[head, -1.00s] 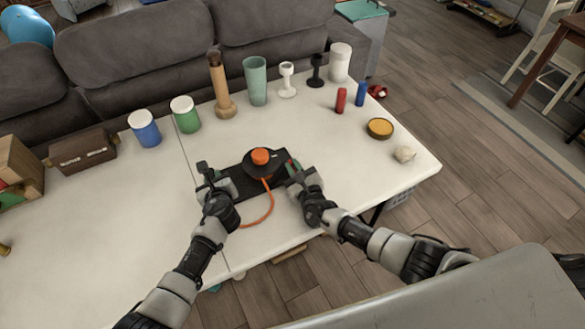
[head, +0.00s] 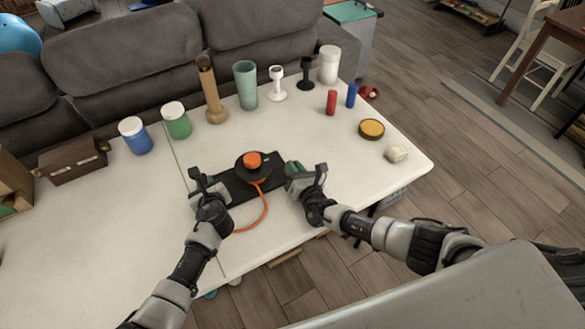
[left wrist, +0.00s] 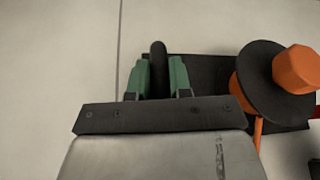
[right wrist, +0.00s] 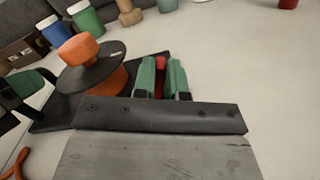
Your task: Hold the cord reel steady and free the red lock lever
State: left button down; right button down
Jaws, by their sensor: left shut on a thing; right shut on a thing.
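The cord reel has a black disc (head: 247,167) with an orange knob (head: 252,159) on a flat black base (head: 236,189). An orange cord (head: 262,213) curls from it onto the table. In the left wrist view my left gripper (left wrist: 160,75) is shut on a black rounded handle (left wrist: 158,62) at the base's left end. In the right wrist view my right gripper (right wrist: 163,75) has its green fingers either side of the red lock lever (right wrist: 160,63) at the base's right end, shut on it. In the head view the right gripper (head: 293,170) hides the lever.
Behind the reel stand a wooden bottle-shaped piece (head: 212,95), a green cup (head: 246,86) and several small items. A yellow-topped round tin (head: 371,129) and a pale lump (head: 396,154) lie at the right. The white tabletop (head: 120,220) is clear at the left front.

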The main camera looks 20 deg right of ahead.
dwell(0.4)
jog(key=c, duration=1.4)
grip_release()
jog(key=shift+c, duration=0.2)
jog(key=s, duration=0.4)
jog(key=s+d, duration=0.1)
jog(key=s, duration=0.3)
jog(key=s+d, duration=0.1)
jog(key=s, duration=0.2)
jog(key=shift+s+d, duration=0.15)
jog(key=shift+s, duration=0.25)
pick_arm(q)
jog(key=c, duration=1)
grip_release()
jog(key=shift+o, duration=0.2)
jog(key=o, duration=0.6)
jog(key=shift+c, duration=0.2)
